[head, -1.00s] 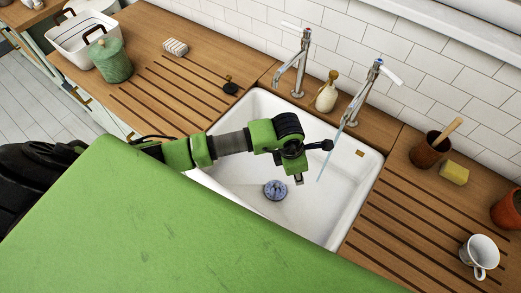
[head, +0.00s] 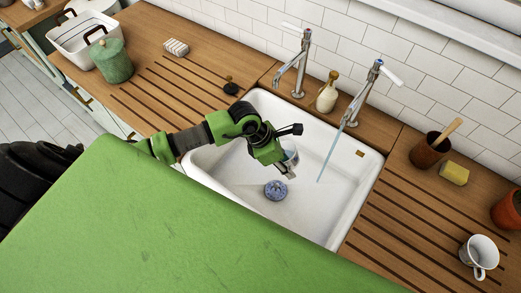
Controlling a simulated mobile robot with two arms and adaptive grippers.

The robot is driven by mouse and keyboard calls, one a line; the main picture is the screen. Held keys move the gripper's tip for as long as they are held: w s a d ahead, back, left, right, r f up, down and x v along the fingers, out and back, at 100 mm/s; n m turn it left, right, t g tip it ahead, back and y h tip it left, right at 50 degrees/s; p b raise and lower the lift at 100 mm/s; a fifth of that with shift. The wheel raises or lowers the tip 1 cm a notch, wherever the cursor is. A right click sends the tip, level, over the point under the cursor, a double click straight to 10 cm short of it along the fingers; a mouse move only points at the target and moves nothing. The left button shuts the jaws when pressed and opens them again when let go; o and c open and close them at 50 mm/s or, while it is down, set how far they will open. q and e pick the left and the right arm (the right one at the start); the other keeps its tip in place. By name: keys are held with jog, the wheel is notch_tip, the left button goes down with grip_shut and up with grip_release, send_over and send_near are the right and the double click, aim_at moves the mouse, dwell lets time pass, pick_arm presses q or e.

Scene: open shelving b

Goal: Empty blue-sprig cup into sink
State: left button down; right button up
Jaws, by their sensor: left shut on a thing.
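My left gripper (head: 285,167) is over the white sink (head: 322,208), shut on a small pale cup (head: 292,153). The cup is mostly hidden behind the gripper. Its light side with a bluish-grey tone shows; its pattern and contents are too small to make out. It looks tilted, but I cannot tell how far. No liquid is seen leaving it. A round blue-grey piece (head: 276,190) lies on the sink floor, just below the gripper. My right gripper is not in view.
Water runs from the right tap (head: 352,108); the left tap (head: 299,65) stands behind the sink. A bottle (head: 327,95) stands between them. A white mug (head: 479,254), brown pot (head: 427,152) and yellow sponge (head: 454,173) are on the right drainboard.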

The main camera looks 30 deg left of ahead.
pick_arm(q)
jog(key=shift+a+r, duration=0.15)
jog(key=shift+a, duration=0.1)
jog(key=shift+h, duration=0.4)
jog(key=shift+a+r+h, duration=0.3)
jog(key=shift+a, duration=0.1)
jog(key=shift+a+r+h, duration=0.2)
jog(key=shift+a+h, duration=0.1)
jog(key=shift+a, duration=0.1)
